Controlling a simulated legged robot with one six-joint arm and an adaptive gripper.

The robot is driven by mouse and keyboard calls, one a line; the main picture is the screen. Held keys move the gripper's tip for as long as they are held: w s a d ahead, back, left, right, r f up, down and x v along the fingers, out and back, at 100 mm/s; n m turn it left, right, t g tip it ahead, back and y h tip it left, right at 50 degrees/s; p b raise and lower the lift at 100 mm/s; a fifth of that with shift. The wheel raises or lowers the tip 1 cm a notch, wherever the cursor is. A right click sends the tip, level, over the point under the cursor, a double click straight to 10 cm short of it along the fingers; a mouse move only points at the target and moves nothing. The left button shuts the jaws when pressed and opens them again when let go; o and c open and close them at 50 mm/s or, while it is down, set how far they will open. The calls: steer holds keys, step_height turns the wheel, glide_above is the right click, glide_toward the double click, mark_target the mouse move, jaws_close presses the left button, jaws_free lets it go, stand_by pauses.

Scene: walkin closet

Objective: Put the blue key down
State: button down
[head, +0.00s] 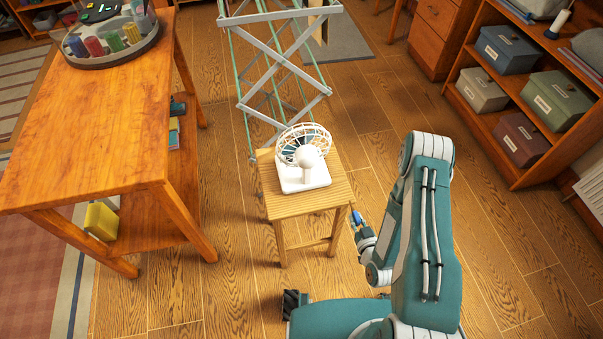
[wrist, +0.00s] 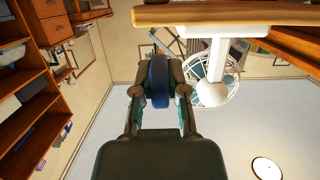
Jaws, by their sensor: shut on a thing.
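My gripper (head: 357,222) is at the right side of the small wooden stool (head: 328,197), close to its right edge in the head view. In the wrist view my gripper (wrist: 158,92) is shut on the blue key (wrist: 158,78), which sits between the two fingertips. In the head view the blue key (head: 357,217) is only a small blue patch at the gripper's tip. The wrist view is upside down, with the stool top (wrist: 230,14) along its upper edge. The key's lower part is hidden by the fingers.
A white desk fan (head: 305,172) stands on the stool; it also shows in the wrist view (wrist: 215,85). A folding drying rack (head: 275,70) stands behind. A wooden table (head: 95,130) is at left, shelves with boxes (head: 530,90) at right. Floor between is clear.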

mark_target(339, 179)
steer(key=shift+s+f, duration=0.1)
steer(key=shift+f, duration=0.15)
steer(key=w+a, duration=0.1)
steer(key=w, duration=0.4)
steer(key=w+a, duration=0.2)
steer(key=w, duration=0.4)
steer(key=w+a, duration=0.1)
steer(key=w, duration=0.5)
steer(key=shift+a, duration=0.2)
steer(key=shift+f, duration=0.35)
steer(key=shift+a, duration=0.1)
steer(key=c, duration=1.1)
jaws_free()
steer(key=shift+o, duration=0.8)
